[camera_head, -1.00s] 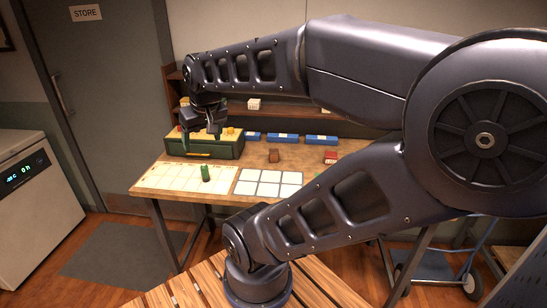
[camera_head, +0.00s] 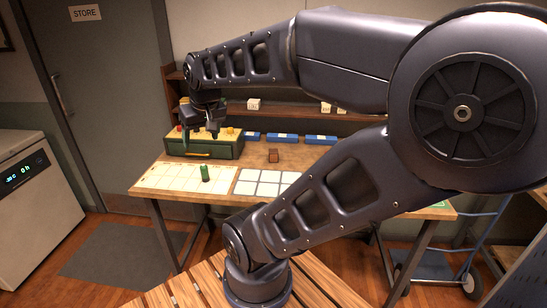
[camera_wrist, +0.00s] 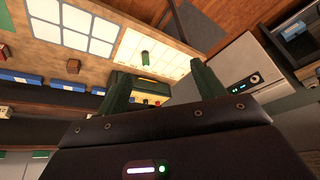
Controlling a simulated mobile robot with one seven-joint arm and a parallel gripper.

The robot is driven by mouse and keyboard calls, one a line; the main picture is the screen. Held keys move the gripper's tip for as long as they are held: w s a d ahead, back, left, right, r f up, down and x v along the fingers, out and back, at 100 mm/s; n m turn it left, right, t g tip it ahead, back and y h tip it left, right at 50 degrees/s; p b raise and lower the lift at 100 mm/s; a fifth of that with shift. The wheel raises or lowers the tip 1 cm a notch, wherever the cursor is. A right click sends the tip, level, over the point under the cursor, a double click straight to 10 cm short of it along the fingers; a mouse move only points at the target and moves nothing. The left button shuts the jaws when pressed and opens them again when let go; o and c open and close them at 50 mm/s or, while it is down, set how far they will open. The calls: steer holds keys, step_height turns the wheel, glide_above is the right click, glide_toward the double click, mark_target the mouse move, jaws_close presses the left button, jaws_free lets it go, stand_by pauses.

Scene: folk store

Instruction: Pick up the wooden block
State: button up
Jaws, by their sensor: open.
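The wooden block (camera_head: 273,156) is a small brown block standing on the workbench (camera_head: 225,168), behind the white grid card and in front of the blue bins. It also shows in the wrist view (camera_wrist: 73,66), left of my fingers. My gripper (camera_head: 199,137) is open and empty, in the air over the green toolbox at the left of the bench. It is left of the block and apart from it. In the wrist view the two dark green fingers (camera_wrist: 162,72) are spread wide with nothing between them.
A green toolbox (camera_head: 204,148) with coloured knobs stands below my gripper. A green cylinder (camera_head: 205,173) stands on a cream grid sheet (camera_head: 165,177). A white grid card (camera_head: 262,187) lies in front of the block. Blue bins (camera_head: 283,137) line the back. My arm hides the bench's right part.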

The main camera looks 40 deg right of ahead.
steer(key=w+d+f+m+y, duration=0.15)
steer(key=w+d, duration=0.35)
steer(key=w, duration=0.5)
steer(key=m+g+h, duration=0.1)
steer(key=m+h, duration=0.3)
steer(key=m, duration=0.2)
glide_toward(274, 151)
steer(key=f, duration=0.2)
steer(key=x, duration=0.4)
steer(key=shift+w+d+f, duration=0.25)
steer(key=shift+w+d, duration=0.05)
steer(key=shift+h, duration=0.25)
steer(key=shift+w+x, duration=0.1)
steer(key=shift+x, duration=1.35)
steer(key=shift+w+x, duration=0.15)
steer(key=shift+x, duration=1.25)
steer(key=shift+a+r, duration=0.1)
steer(key=shift+a, duration=0.05)
steer(key=c, duration=1.1)
